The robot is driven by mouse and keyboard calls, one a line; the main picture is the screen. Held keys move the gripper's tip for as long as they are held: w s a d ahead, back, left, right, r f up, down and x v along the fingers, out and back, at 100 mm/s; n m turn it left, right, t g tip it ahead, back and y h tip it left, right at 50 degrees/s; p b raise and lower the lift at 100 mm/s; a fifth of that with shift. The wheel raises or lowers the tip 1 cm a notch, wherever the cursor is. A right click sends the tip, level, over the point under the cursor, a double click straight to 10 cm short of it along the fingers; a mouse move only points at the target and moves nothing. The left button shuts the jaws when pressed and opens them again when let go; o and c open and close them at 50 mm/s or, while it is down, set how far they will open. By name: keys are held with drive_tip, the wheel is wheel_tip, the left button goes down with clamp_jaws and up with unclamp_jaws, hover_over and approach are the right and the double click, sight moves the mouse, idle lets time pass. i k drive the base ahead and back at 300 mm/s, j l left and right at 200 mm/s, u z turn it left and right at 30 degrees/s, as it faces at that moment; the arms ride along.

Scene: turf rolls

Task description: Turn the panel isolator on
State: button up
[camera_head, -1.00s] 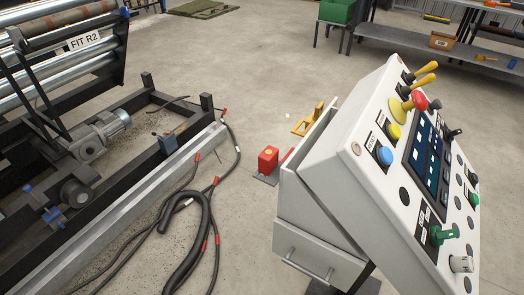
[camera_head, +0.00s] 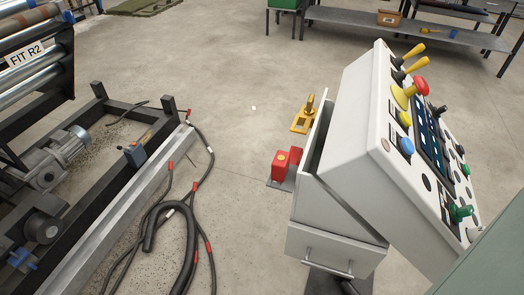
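The control panel (camera_head: 375,142) is a white sloped console on the right, seen from its left side. A green rotary switch (camera_head: 461,213) sits low on its face. A red mushroom button (camera_head: 421,85) with a yellow collar, a blue button (camera_head: 406,146), a yellow button (camera_head: 404,119) and two yellow levers (camera_head: 412,60) sit higher up. I cannot tell which control is the isolator, or read the labels. My gripper is not in view.
A roller machine (camera_head: 60,165) with a steel frame stands on the left. Black hoses (camera_head: 165,225) lie on the floor between it and the console. A red pedal box (camera_head: 286,162) and a yellow bracket (camera_head: 302,115) are beside the console.

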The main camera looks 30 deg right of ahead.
sight(296, 153)
drive_tip(key=i+j, duration=0.8)
drive_tip(key=j, duration=0.25)
drive_tip(key=z, duration=0.45)
drive_tip(key=i+j+z, duration=0.1)
drive_tip(key=z, duration=0.35)
drive_tip(key=j+z, duration=0.2)
drive_tip(key=z, duration=1.15)
drive_tip(key=i+j, duration=0.1)
drive_tip(key=j+z, duration=0.05)
drive_tip(key=j, duration=0.05)
